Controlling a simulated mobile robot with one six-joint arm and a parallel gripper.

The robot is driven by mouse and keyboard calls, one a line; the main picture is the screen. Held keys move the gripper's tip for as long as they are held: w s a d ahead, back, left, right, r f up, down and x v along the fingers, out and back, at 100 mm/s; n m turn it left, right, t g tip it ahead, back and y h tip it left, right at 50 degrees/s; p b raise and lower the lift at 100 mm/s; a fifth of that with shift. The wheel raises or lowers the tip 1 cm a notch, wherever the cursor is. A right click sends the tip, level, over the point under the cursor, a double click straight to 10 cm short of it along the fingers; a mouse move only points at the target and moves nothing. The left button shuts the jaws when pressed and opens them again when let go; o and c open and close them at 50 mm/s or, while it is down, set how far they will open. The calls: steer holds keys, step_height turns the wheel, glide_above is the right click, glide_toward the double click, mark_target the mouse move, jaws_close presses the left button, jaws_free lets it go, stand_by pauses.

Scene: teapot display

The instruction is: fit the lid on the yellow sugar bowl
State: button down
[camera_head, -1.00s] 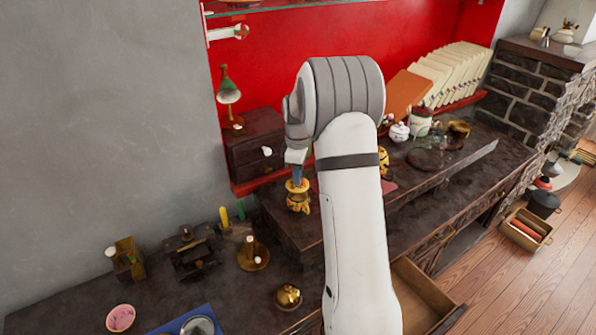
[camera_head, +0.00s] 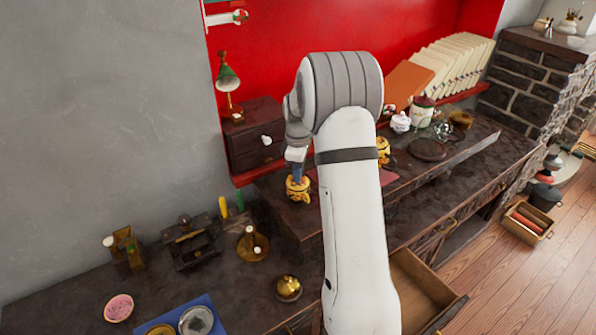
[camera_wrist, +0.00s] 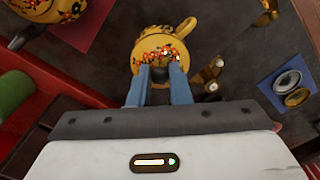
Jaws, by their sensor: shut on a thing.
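My gripper (camera_head: 297,172) points down over the raised wooden shelf, its blue fingers shut on the yellow flowered lid (camera_wrist: 146,52). In the wrist view the fingertips (camera_wrist: 164,68) meet at the lid's middle. The yellow sugar bowl (camera_head: 300,196) stands upright on the shelf directly under the lid. Its curved handle (camera_wrist: 187,23) sticks out past the lid in the wrist view. The lid hides the bowl's mouth. Lid and bowl look close together, but I cannot tell whether the lid is fully seated.
A larger yellow flowered pot (camera_wrist: 28,42) stands on a red mat (camera_wrist: 88,28), partly hidden by my arm in the head view (camera_head: 383,146). A small drawer cabinet (camera_head: 252,140) is behind the bowl. Brass items (camera_head: 252,243) and a blue tray (camera_head: 210,304) lie on the lower counter.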

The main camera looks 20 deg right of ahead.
steer(key=shift+f, duration=0.25)
steer(key=c, duration=1.3)
jaws_free()
steer(key=shift+r+b, duration=0.5)
steer(key=shift+r, duration=3.45)
